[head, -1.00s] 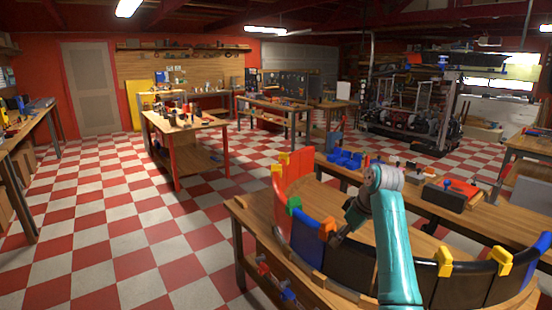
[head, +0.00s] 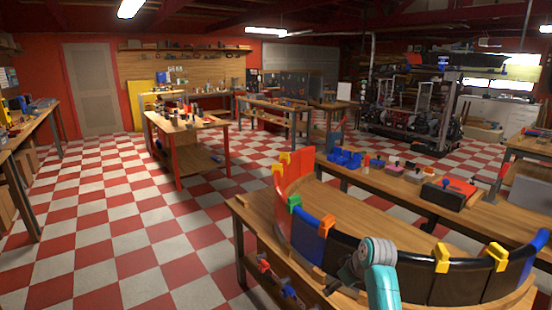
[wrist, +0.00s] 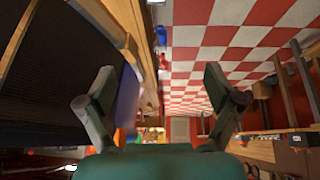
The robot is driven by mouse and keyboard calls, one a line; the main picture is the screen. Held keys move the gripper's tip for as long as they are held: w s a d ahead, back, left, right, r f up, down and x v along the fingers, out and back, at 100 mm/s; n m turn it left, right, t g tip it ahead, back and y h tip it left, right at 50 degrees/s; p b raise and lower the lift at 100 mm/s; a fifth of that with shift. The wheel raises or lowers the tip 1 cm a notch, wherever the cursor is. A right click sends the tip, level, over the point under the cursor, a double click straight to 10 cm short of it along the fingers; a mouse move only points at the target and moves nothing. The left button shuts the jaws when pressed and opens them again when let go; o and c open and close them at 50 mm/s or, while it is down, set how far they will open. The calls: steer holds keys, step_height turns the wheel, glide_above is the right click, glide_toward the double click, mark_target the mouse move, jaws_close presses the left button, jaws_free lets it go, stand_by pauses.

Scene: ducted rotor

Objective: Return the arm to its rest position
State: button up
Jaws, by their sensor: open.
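My gripper (wrist: 158,80) has its two dark fingers spread wide apart in the wrist view, with nothing between them. In the head view my gripper (head: 345,274) is a small dark shape beside my grey wrist joint, low and partly hidden, in front of the curved duct wall. My teal arm (head: 383,290) shows only at the bottom edge. The duct wall (head: 385,258) has red, blue and black panels and curves along the near wooden table (head: 262,222). In the wrist view, a dark panel (wrist: 50,75) lies to the left of the fingers.
Orange (head: 327,225), green (head: 295,203) and yellow (head: 442,258) clamps sit on the duct's rim. A bench (head: 400,187) with blue bins (head: 345,158) and a dark box (head: 443,196) stands behind. Open checkered floor (head: 120,240) lies to the left.

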steer(key=s+f+m+t+h, duration=0.1)
steer(key=s+f+m+t, duration=0.2)
steer(key=s+f, duration=1.7)
steer(key=s+f+m+t+h, duration=0.1)
steer(key=s+f+m+t, duration=0.1)
steer(key=s, duration=0.9)
steer(key=s+r+t, duration=0.1)
steer(key=s+r, duration=0.1)
steer(key=s, duration=0.8)
steer(key=s+r+m+t, duration=0.2)
steer(key=s+r+t, duration=0.2)
steer(key=s+r, duration=1.6)
steer(key=shift+s+a+r+h, duration=0.15)
steer(key=shift+s+a+h, duration=0.1)
steer(key=shift+s+h, duration=0.2)
